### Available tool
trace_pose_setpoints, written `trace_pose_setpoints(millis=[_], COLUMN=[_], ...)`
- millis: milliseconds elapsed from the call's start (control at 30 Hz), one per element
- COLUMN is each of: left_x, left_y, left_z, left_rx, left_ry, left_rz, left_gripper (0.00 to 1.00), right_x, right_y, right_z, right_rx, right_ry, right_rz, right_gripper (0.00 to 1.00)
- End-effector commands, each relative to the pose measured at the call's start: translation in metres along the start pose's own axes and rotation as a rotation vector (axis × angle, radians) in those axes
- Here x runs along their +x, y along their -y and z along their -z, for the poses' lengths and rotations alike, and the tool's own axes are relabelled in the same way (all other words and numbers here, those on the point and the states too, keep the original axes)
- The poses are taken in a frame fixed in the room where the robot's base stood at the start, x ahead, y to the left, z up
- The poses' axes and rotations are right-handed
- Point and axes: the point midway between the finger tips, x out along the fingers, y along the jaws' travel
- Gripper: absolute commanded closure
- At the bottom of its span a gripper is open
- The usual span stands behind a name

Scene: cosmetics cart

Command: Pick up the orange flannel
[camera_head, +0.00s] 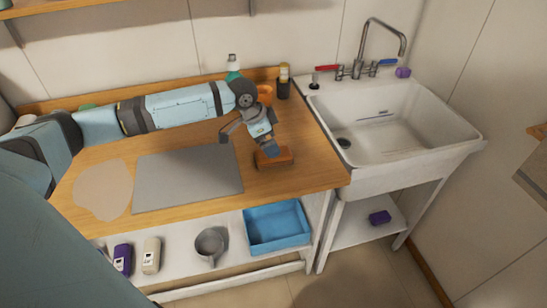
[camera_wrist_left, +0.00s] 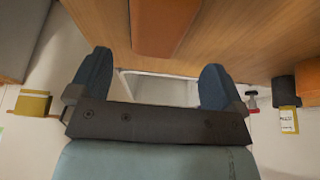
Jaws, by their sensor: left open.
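The orange flannel (camera_head: 280,159) looks like a small folded orange-brown block. It lies on the wooden counter (camera_head: 307,175) to the right of the grey mat. My left gripper (camera_head: 268,150) is right above it or at its left end and partly covers it in the head view; whether they touch cannot be told. In the left wrist view the flannel (camera_wrist_left: 160,25) lies beyond the fingertips, roughly centred between them and cut off by the top edge. My left gripper (camera_wrist_left: 153,75) is open there, with nothing between its fingers. My right gripper is not in view.
A grey mat (camera_head: 187,178) and a pale flat patch (camera_head: 103,190) lie on the counter. An orange item (camera_head: 265,92), a dark bottle (camera_head: 283,85) and a green-topped bottle (camera_head: 233,67) stand at the back. A white sink (camera_head: 390,120) is at right; a blue tub (camera_head: 277,227) sits below.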

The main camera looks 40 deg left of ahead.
Motion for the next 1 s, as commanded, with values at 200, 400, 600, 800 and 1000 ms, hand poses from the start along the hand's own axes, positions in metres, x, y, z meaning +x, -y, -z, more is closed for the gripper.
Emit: trace_pose_setpoints(millis=[200,400,600,800,1000], left_x=[0.015,0.035,0.063,0.066,0.066], left_y=[-0.001,-0.003,-0.004,-0.004,-0.004], left_z=[0.000,-0.003,-0.004,-0.004,-0.004], left_rx=[0.001,0.001,0.001,0.002,0.001], left_ry=[0.000,0.001,0.000,-0.001,0.000], left_rz=[-0.001,-0.001,0.000,0.001,0.001], left_gripper=[0.04,0.04,0.04,0.04,0.04], right_x=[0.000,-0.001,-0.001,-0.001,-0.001], right_y=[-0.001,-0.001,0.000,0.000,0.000], right_z=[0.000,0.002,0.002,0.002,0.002], right_rx=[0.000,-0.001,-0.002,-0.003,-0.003], right_ry=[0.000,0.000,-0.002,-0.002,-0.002], right_rz=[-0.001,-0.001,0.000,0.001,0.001], right_gripper=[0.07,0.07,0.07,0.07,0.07])
